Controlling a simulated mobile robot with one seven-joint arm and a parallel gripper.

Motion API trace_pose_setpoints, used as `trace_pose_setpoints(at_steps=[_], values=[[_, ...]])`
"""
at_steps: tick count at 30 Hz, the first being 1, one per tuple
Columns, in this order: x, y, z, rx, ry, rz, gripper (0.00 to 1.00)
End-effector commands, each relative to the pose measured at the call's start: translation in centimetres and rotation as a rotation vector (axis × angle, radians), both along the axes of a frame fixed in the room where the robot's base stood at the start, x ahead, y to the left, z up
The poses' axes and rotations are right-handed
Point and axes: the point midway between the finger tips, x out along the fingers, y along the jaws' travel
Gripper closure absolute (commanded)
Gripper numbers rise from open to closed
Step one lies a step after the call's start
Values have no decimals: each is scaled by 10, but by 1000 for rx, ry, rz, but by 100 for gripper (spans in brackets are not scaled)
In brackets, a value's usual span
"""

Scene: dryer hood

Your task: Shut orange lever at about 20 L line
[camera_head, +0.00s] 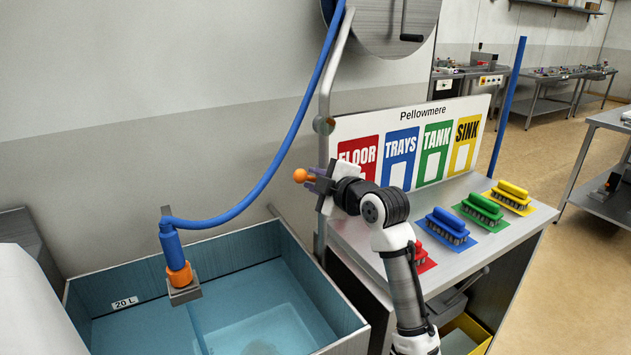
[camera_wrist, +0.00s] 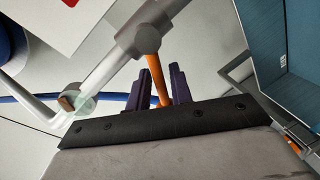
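The orange lever (camera_wrist: 153,72) sits on a grey pipe fitting in the wrist view. Its orange knob (camera_head: 301,175) shows in the head view at the upright pipe by the tank's back right corner. My gripper (camera_wrist: 163,88) has its purple fingers close on either side of the lever and looks shut on it; a slight gap may show on one side. The blue tank (camera_head: 345,325) holds clear water (camera_head: 255,305). The 20 L label (camera_head: 125,303) is on its back wall, near the water surface. The exact level against it is hard to read.
A blue hose (camera_head: 262,180) ends in a nozzle (camera_head: 178,262) with an orange collar over the tank. A bench to the right holds red, blue, green and yellow brushes (camera_head: 447,226) before a sign board (camera_head: 410,145).

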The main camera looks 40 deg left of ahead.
Motion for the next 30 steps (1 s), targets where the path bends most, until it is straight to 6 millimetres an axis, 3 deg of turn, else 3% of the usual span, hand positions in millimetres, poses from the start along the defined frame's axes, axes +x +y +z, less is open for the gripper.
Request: trace_pose_setpoints(at_steps=[10, 14, 30], values=[[0, -1, 0, 0, -1, 0, 72], [-4, -12, 1, 2, -4, 0, 72], [-35, -115, 19, 0, -3, -2, 72]])
